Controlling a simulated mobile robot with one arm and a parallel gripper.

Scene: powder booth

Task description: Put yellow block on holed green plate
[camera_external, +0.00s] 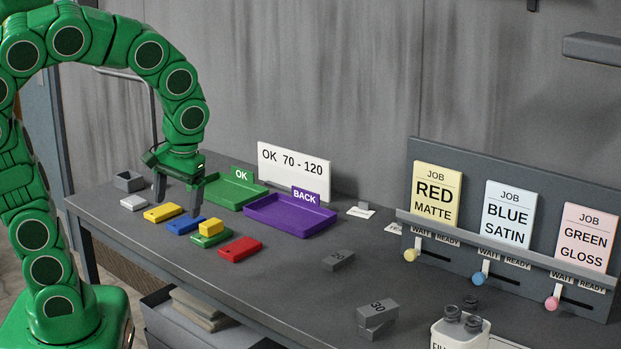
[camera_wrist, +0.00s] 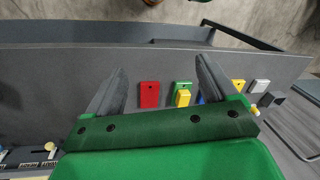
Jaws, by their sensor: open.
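The small yellow block (camera_external: 211,227) appears to rest on the holed green plate (camera_external: 207,241), covering part of it. In the wrist view the yellow block (camera_wrist: 183,98) overlaps the lower part of the green plate (camera_wrist: 182,85), whose dark hole shows near its top end. My gripper (camera_external: 178,197) is open and empty. In the external view it hangs behind the row of plates, apart from the yellow block. In the wrist view its two spread fingers (camera_wrist: 160,80) frame the red and green plates, with nothing held between them.
Beside the green plate lie a red plate (camera_external: 240,248), a blue plate (camera_external: 183,225), a yellow plate (camera_external: 163,213) and a white plate (camera_external: 133,202). Behind stand the green OK tray (camera_external: 258,192) and purple BACK tray (camera_external: 290,230).

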